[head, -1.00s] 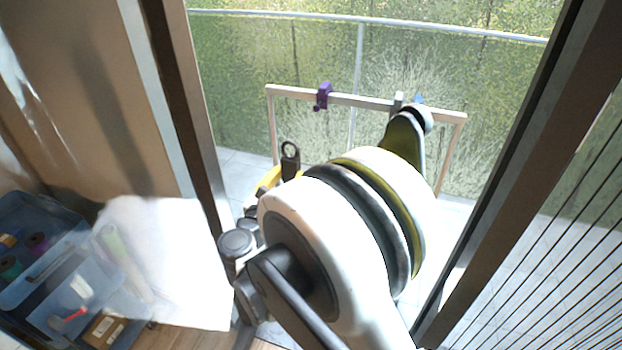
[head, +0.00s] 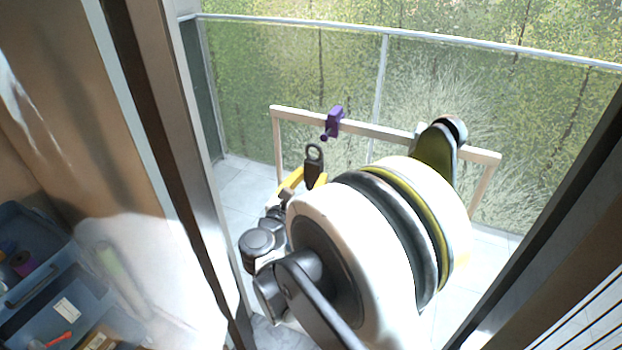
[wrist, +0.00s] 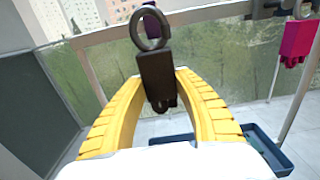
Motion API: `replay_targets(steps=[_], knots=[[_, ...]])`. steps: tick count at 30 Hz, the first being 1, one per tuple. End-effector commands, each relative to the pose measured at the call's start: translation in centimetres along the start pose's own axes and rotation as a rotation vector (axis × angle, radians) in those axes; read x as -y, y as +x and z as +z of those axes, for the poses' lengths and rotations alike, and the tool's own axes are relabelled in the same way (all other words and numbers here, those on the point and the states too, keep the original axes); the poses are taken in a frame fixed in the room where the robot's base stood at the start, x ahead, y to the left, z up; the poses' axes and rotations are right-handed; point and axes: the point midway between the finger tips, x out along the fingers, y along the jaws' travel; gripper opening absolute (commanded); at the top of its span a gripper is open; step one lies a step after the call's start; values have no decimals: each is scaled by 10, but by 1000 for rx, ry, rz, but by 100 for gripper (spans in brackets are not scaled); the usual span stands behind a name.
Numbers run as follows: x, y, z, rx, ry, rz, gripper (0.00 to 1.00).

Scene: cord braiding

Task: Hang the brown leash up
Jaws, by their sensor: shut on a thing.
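The brown leash (head: 313,172) shows as a dark brown piece with a round ring on top. My gripper (head: 306,181) has yellow fingers shut on it and holds it upright, ring up. In the wrist view the leash (wrist: 157,78) sits between the fingertips (wrist: 160,95), and nothing hangs visibly below them.
A dark door frame (head: 165,150) stands close at left, another at right. A glass railing (head: 270,90) closes the balcony behind the rail. Blue bins (head: 50,300) stand at lower left. In the wrist view a blue tray (wrist: 268,150) lies below.

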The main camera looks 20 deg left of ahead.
Motion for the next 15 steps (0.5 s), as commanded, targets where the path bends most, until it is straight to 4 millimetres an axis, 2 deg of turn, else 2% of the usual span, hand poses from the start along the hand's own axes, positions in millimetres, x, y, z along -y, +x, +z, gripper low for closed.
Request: replay_targets(steps=[15], knots=[[1, 38, 1, 0, 0, -2, 0]])
